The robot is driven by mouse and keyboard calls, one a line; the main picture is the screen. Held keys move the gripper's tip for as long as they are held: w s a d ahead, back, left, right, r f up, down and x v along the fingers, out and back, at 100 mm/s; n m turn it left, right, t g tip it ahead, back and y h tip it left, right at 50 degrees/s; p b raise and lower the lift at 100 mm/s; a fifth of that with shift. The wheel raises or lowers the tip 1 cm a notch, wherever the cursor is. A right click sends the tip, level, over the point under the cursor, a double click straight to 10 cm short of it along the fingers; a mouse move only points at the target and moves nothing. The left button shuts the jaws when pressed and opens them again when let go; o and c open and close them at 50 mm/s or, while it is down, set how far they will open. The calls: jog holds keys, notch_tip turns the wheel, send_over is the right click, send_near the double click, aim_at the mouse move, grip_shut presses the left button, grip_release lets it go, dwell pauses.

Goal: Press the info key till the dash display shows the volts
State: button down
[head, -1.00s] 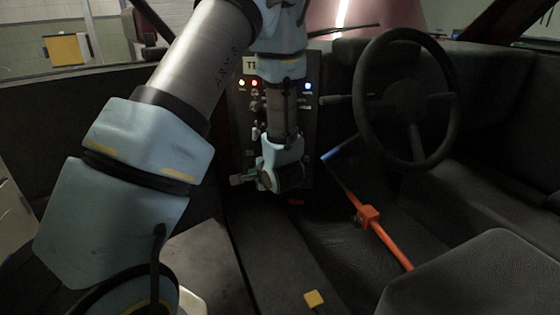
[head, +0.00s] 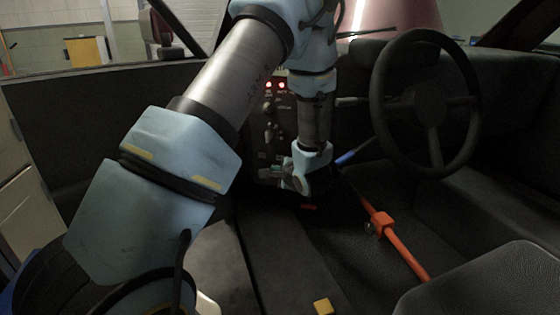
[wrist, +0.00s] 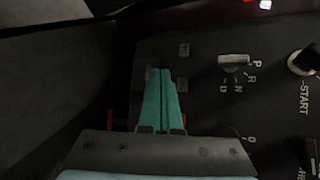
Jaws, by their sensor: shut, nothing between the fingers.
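My gripper (wrist: 158,100) is shut and empty, its two teal fingers side by side in the wrist view. Its tips are at or just in front of a dark dash panel (wrist: 215,110). A small grey key (wrist: 152,74) shows right at the fingertips; I cannot tell whether they touch it. Two more small keys, an upper one (wrist: 184,50) and a lower one (wrist: 182,85), sit to the right. Their marks are too small to read, so I cannot tell which is the info key. In the head view my gripper (head: 275,168) is low on the panel. No display reading is visible.
A P-R-N-D selector (wrist: 233,62) and a START knob (wrist: 303,62) are near the keys. Two red lamps (head: 275,86) glow high on the panel. The steering wheel (head: 428,105) and an orange bar (head: 400,245) are to the right.

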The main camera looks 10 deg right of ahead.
aim_at(277, 160)
jog(key=shift+w+d+p, duration=0.25)
jog(key=shift+w+d, duration=0.1)
jog(key=shift+w, duration=0.4)
jog(key=shift+w+d+p, duration=0.2)
jog(key=shift+w+d, duration=0.2)
jog(key=shift+w, duration=0.3)
jog(key=shift+w+d+p, duration=0.25)
jog(key=shift+w+d, duration=0.1)
jog(key=shift+w, duration=0.4)
jog(key=shift+w+d+r+p, duration=0.1)
jog(key=shift+w+p, duration=0.1)
jog(key=shift+p, duration=0.3)
jog(key=shift+w+d+p, duration=0.3)
jog(key=shift+w+p, duration=0.2)
jog(key=shift+p, duration=0.05)
dwell(0.8)
jog(key=shift+s+a, duration=0.1)
jog(key=shift+s, duration=0.05)
jog(key=shift+s+a+p, duration=0.3)
jog(key=shift+s+p, duration=0.15)
jog(key=shift+s, duration=0.15)
jog(key=shift+s+a+p, duration=0.3)
jog(key=shift+s+a, duration=0.1)
jog(key=shift+s, duration=0.35)
jog(key=shift+s+a+p, duration=0.25)
jog(key=shift+s+a, duration=0.15)
jog(key=shift+s, duration=0.3)
jog(key=shift+s+a+p, duration=0.3)
jog(key=shift+s+a, duration=0.1)
jog(key=shift+s, duration=0.35)
